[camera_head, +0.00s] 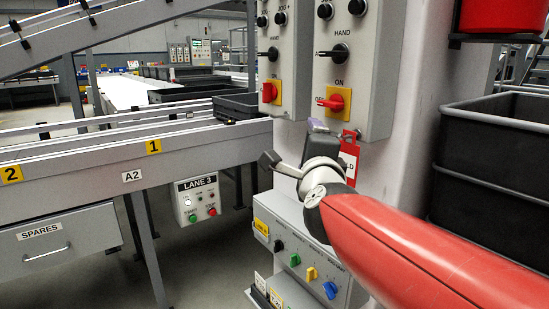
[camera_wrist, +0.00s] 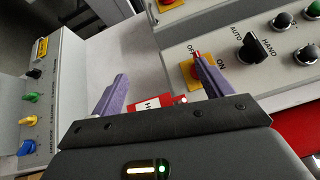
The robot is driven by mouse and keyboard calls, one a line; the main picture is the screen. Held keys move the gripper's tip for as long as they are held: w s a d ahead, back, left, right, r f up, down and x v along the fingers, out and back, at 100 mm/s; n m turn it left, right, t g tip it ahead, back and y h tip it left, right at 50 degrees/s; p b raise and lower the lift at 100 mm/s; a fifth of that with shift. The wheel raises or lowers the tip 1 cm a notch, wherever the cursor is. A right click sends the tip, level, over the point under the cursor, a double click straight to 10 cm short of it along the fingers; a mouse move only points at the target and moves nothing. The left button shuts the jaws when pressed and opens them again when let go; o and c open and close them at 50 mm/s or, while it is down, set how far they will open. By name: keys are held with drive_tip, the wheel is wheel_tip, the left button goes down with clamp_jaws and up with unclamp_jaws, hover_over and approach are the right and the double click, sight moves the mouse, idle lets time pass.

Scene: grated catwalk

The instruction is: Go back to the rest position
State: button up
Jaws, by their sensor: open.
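My gripper (camera_head: 318,126) is in front of the pale column with the control boxes, at the end of my red arm. In the wrist view its two purple fingers (camera_wrist: 160,66) stand well apart, with nothing held between them. The right finger overlaps a red switch handle on a yellow plate (camera_wrist: 187,70); I cannot tell whether they touch. A red and white tag (camera_wrist: 150,103) shows behind the gap, partly hidden by the gripper body. In the head view the tag (camera_head: 350,158) hangs just right of my gripper.
Two grey switch boxes, one with a red and yellow switch (camera_head: 335,101), are above my gripper. A lower panel (camera_head: 300,262) has coloured knobs. A dark crate (camera_head: 490,160) stands right. Conveyor rails (camera_head: 140,158) and a LANE 3 box (camera_head: 197,200) are left.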

drive_tip(key=s+d+f+n+g+p, duration=0.1)
drive_tip(key=s+d+f+n+g, duration=0.3)
drive_tip(key=s+f+n, duration=0.5)
drive_tip(key=s+d+f+n+g+p, duration=0.2)
drive_tip(key=s+d+f+n+g, duration=0.2)
drive_tip(key=s+f+n+g, duration=0.5)
drive_tip(key=s+f+n, duration=0.1)
drive_tip(key=s+f, duration=0.3)
drive_tip(key=s, duration=0.2)
drive_tip(key=shift+d+h, duration=0.2)
drive_tip(key=shift+h, duration=0.1)
